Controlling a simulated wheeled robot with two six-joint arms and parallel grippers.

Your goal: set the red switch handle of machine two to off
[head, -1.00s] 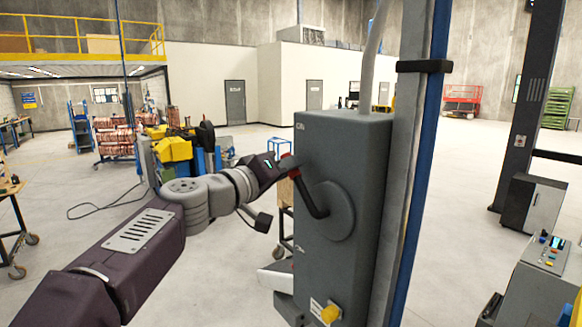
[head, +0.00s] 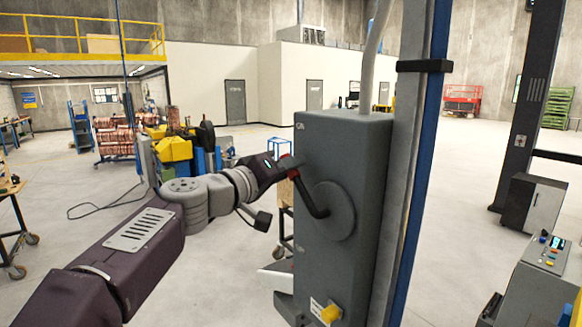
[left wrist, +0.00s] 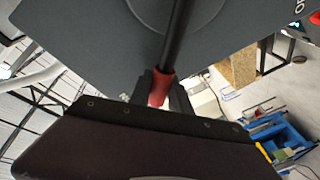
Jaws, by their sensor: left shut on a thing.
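The grey switch box (head: 348,150) stands upright on a post, with a round disc (head: 338,211) on its side face. A black lever with a red grip, the switch handle (head: 312,203), runs from the disc up and to the left. My left gripper (head: 288,167) is at the lever's red end. In the left wrist view, the red grip (left wrist: 161,88) sits between the fingers of my left gripper (left wrist: 160,92), which is shut on it. The black shaft runs on to the disc. My right gripper is not in view.
A blue and grey post (head: 415,180) stands right behind the box. A control console (head: 545,265) is at the lower right. Open floor lies between.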

